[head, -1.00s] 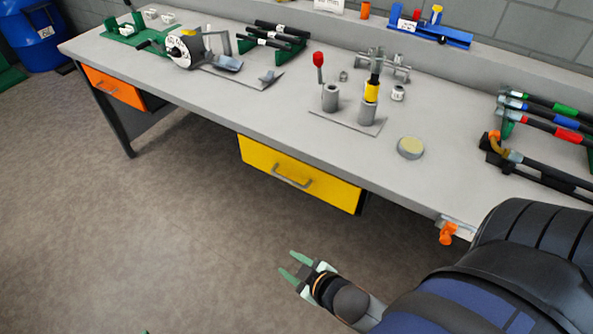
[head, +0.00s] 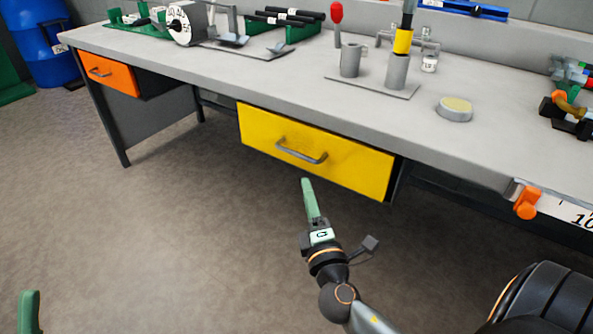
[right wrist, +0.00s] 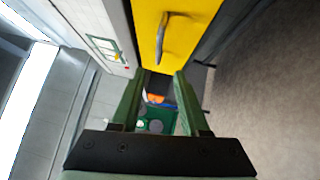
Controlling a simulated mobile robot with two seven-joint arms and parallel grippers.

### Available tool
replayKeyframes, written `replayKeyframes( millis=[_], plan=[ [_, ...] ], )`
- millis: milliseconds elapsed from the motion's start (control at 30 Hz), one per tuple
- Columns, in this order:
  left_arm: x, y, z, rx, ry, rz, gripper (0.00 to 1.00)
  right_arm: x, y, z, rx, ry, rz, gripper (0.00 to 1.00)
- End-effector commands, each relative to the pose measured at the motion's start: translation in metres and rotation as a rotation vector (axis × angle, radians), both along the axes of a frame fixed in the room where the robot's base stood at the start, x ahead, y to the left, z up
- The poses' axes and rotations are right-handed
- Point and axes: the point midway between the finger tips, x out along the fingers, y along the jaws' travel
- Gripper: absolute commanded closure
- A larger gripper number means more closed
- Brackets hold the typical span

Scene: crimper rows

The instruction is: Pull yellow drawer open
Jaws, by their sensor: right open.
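The yellow drawer (head: 350,165) hangs under the workbench, its front level with the bench edge, and looks shut. Its grey bar handle (head: 302,153) is on the middle of the front. My right gripper (head: 308,190) is open and empty, just below and in front of the handle, apart from it. In the right wrist view, the yellow drawer front (right wrist: 190,30) and handle (right wrist: 163,38) show beyond the spread green fingers (right wrist: 160,78). Only one green finger of my left gripper (head: 28,312) shows at the bottom left of the head view.
The grey workbench (head: 300,95) carries several tools and fixtures. An orange drawer (head: 108,73) is under its left end. An orange clamp (head: 528,203) sticks out from the front edge at right. The floor (head: 190,220) before the yellow drawer is clear.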

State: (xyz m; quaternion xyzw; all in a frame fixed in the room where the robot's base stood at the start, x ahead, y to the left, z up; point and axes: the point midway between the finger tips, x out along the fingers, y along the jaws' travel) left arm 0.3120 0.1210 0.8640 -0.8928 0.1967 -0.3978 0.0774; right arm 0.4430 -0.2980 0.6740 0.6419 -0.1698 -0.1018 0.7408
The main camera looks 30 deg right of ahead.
Motion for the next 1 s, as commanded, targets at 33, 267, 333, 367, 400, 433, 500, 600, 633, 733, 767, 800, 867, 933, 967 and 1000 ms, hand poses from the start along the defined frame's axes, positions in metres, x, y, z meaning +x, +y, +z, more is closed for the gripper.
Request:
replayKeyframes(
  millis=[33,267,333,367,400,433,500,600,633,733,767,800,867,933,967,1000],
  plan=[
    [-0.002,0.000,-0.001,0.000,-0.010,-0.003,0.50,0.001,-0.001,0.000,-0.012,-0.006,-0.004,0.55],
    [-0.003,0.000,0.005,-0.003,-0.015,-0.004,0.50,0.025,-0.011,0.007,-0.019,-0.010,-0.006,0.55],
    [-0.003,0.000,0.005,-0.003,-0.014,-0.004,0.50,0.037,-0.015,0.009,-0.020,-0.010,-0.005,0.55],
    [-0.003,0.000,0.005,-0.003,-0.014,-0.004,0.50,0.042,-0.018,0.009,-0.019,-0.010,-0.006,0.55],
    [-0.003,0.000,0.005,-0.003,-0.014,-0.004,0.50,0.050,-0.021,0.011,-0.018,-0.011,-0.007,0.55],
    [-0.003,0.000,0.004,-0.003,-0.014,-0.004,0.50,0.055,-0.023,0.011,-0.019,-0.010,-0.006,0.55],
    [-0.002,0.000,0.004,-0.003,-0.013,-0.004,0.50,0.068,-0.028,0.013,-0.018,-0.010,-0.006,0.55],
    [-0.002,0.000,0.002,-0.002,-0.013,-0.003,0.50,0.084,-0.035,0.014,-0.017,-0.009,-0.006,0.55],
    [-0.002,0.000,0.002,-0.002,-0.013,-0.003,0.50,0.088,-0.036,0.014,-0.017,-0.009,-0.006,0.55],
    [-0.002,0.000,0.000,-0.001,-0.012,-0.004,0.50,0.100,-0.041,0.016,-0.017,-0.008,-0.006,0.55],
    [-0.002,0.000,0.000,0.000,-0.012,-0.003,0.50,0.103,-0.042,0.016,-0.017,-0.007,-0.005,0.55],
    [-0.002,0.000,0.000,0.000,-0.012,-0.003,0.50,0.106,-0.043,0.016,-0.016,-0.007,-0.005,0.55],
    [-0.002,0.000,-0.001,0.001,-0.012,-0.003,0.50,0.110,-0.045,0.017,-0.016,-0.006,-0.005,0.55],
    [-0.002,0.000,-0.001,0.001,-0.012,-0.003,0.50,0.113,-0.046,0.017,-0.016,-0.006,-0.005,0.55],
    [-0.002,0.000,-0.001,0.001,-0.012,-0.003,0.50,0.114,-0.047,0.017,-0.016,-0.006,-0.005,0.55],
    [-0.002,0.000,-0.001,0.001,-0.012,-0.003,0.50,0.115,-0.047,0.018,-0.016,-0.006,-0.005,0.55]
  ],
)
